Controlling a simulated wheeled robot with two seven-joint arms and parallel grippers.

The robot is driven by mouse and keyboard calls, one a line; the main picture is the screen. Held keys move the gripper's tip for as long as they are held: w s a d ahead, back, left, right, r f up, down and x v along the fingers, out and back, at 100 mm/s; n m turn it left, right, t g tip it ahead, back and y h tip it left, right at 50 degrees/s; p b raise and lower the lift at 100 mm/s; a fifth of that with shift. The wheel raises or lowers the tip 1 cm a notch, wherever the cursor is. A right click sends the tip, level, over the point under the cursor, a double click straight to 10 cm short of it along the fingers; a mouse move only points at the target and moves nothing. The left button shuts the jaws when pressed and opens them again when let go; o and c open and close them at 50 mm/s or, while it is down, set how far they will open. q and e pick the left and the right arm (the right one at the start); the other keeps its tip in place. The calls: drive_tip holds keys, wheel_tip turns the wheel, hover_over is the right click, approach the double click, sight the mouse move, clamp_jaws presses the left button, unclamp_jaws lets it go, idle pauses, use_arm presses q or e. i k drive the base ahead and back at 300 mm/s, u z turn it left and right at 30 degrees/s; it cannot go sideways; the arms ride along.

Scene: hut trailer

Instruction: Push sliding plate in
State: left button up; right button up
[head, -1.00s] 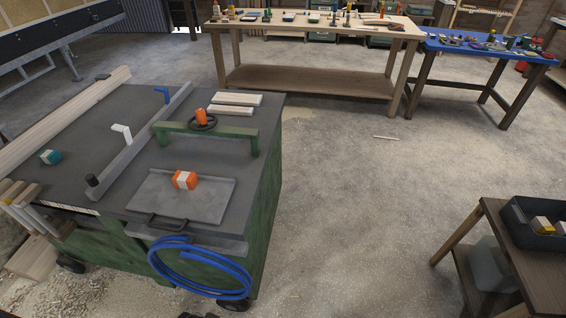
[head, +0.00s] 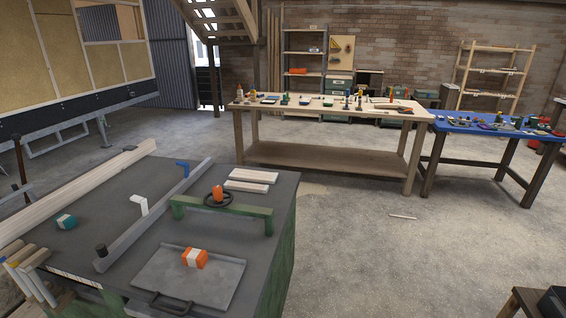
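The sliding plate (head: 211,280) is a flat grey metal plate with raised edges on top of the green machine table (head: 283,238). Its dark handle (head: 171,304) is at the front edge. An orange and white block (head: 195,259) sits on the plate. A green bridge (head: 222,212) with an orange knob (head: 217,193) and a black handwheel stands behind the plate. A long grey fence (head: 154,215) runs along its left. Neither of my grippers is in view.
A blond beam (head: 82,196) and a teal block (head: 66,222) lie on the table's left. White boards (head: 250,180) lie at its back. A wooden workbench (head: 318,155) and blue table (head: 495,128) stand behind. The concrete floor to the right is mostly clear.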

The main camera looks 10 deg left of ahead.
sight(214, 285)
drive_tip(key=u, duration=0.15)
drive_tip(key=i, duration=0.95)
drive_tip(key=u, duration=0.55)
